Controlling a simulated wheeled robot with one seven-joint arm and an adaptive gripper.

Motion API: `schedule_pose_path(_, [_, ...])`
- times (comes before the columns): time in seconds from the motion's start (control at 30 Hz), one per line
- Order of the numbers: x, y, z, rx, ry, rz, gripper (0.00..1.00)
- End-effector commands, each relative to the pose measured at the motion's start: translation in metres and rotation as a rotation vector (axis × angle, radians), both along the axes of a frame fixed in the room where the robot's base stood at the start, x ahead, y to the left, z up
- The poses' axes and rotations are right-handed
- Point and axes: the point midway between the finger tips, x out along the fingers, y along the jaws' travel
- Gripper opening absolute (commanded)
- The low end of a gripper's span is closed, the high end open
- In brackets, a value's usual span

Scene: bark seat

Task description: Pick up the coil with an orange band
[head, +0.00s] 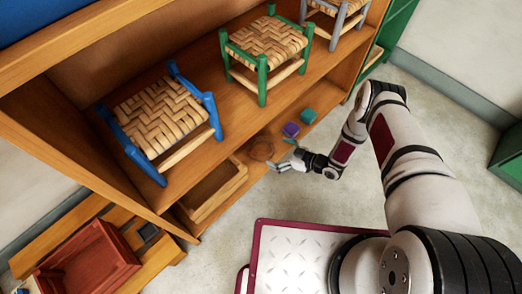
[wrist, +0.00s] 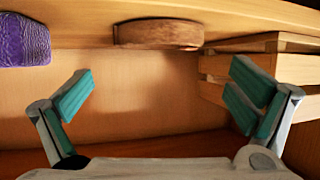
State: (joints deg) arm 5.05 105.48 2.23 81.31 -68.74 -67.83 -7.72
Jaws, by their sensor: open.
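A brown coil (head: 262,149) lies on the lower shelf board, between a purple bundle and a wooden crate. In the wrist view, which appears upside down, the coil (wrist: 158,34) shows at top centre as a flat, brown-orange round thing against the board. I cannot make out a separate orange band on it. My gripper (head: 281,158) is at the front edge of the lower shelf, just in front of the coil. In the wrist view my gripper (wrist: 160,95) has its teal-padded fingers spread wide with nothing between them. The coil lies beyond the fingertips, apart from them.
The purple bundle (head: 291,129) and a teal block (head: 308,116) lie right of the coil. The wooden crate (head: 215,195) stands left; it is at right in the wrist view (wrist: 260,65). The upper shelf (head: 215,100) with woven stools overhangs the lower one.

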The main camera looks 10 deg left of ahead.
Motion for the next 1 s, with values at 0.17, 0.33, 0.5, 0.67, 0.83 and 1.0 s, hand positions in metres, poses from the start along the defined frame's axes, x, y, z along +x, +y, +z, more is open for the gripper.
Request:
schedule_pose_path(0.17, [0.008, 0.017, -0.009, 0.0, 0.001, 0.0, 1.0])
schedule_pose_path(0.33, [0.01, 0.023, -0.011, -0.001, 0.0, 0.0, 1.0])
schedule_pose_path(0.5, [0.015, 0.035, -0.02, -0.001, -0.001, 0.002, 1.0])
schedule_pose_path(0.67, [0.024, 0.053, -0.03, 0.0, -0.001, 0.0, 1.0])
schedule_pose_path(0.83, [0.029, 0.063, -0.033, -0.001, 0.0, 0.0, 1.0])
schedule_pose_path(1.0, [0.029, 0.063, -0.031, -0.001, 0.0, -0.001, 0.98])
